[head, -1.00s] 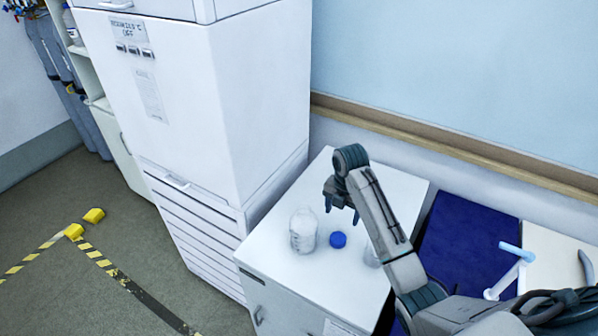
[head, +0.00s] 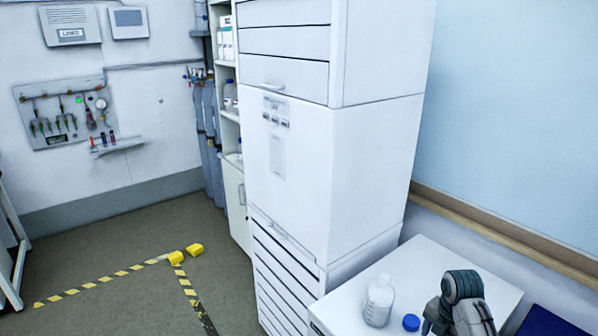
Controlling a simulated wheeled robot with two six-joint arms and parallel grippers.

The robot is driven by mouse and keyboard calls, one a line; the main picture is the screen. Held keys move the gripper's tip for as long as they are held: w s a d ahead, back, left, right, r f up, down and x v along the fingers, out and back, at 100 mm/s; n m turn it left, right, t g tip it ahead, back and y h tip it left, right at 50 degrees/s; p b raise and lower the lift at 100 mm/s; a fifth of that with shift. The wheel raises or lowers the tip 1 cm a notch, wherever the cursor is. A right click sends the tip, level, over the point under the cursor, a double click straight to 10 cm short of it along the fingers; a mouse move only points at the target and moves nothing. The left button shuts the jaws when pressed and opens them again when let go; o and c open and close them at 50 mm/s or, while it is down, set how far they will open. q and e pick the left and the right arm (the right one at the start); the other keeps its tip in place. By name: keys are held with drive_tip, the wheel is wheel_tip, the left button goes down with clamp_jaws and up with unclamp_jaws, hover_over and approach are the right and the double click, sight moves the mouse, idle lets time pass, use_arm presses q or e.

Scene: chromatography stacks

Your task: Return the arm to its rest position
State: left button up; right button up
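My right arm comes in at the lower right of the head view, over the white cabinet top (head: 420,262). Its wrist shows, but the fingers are hidden or cut off by the lower edge. A clear bottle (head: 379,302) with white contents stands upright on the cabinet, left of my arm. A blue cap (head: 411,322) lies between the bottle and my arm. My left gripper is not in view.
A tall white cabinet unit (head: 350,165) stands behind and left of the bench. Yellow-black floor tape (head: 110,278) and yellow blocks (head: 177,257) mark the floor at left. A shelf and gas cylinders (head: 211,140) stand farther back.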

drive_tip(key=s+a+f+m+t, duration=0.1)
drive_tip(key=s+a+f+m, duration=0.2)
drive_tip(key=s+m, duration=0.4)
drive_tip(key=s+a+f+m+t, duration=0.1)
drive_tip(key=s+a+f+m, duration=0.15)
drive_tip(key=s+m, duration=0.45)
drive_tip(key=s+a+r+m+t, duration=0.1)
drive_tip(key=s+r+m, duration=0.1)
drive_tip(key=s+m, duration=0.45)
drive_tip(key=s+a+r+m+t, duration=0.1)
drive_tip(key=s+r+m, duration=0.15)
drive_tip(key=s, duration=0.75)
wheel_tip(320, 180, down, 38)
drive_tip(key=d+m+g+b, duration=0.1)
drive_tip(key=d+g+b, duration=0.1)
drive_tip(key=b, duration=0.6)
use_arm(q)
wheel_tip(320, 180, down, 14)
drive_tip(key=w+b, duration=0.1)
drive_tip(key=b, duration=0.5)
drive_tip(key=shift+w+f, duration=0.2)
use_arm(e)
drive_tip(key=s+d+f, duration=0.1)
drive_tip(key=s+f, duration=0.8)
drive_tip(key=f, duration=0.4)
drive_tip(key=s+f+g, duration=0.1)
drive_tip(key=s+f, duration=0.8)
drive_tip(key=f, duration=0.4)
drive_tip(key=shift+s+d+h, duration=0.3)
drive_tip(key=shift+d, duration=0.05)
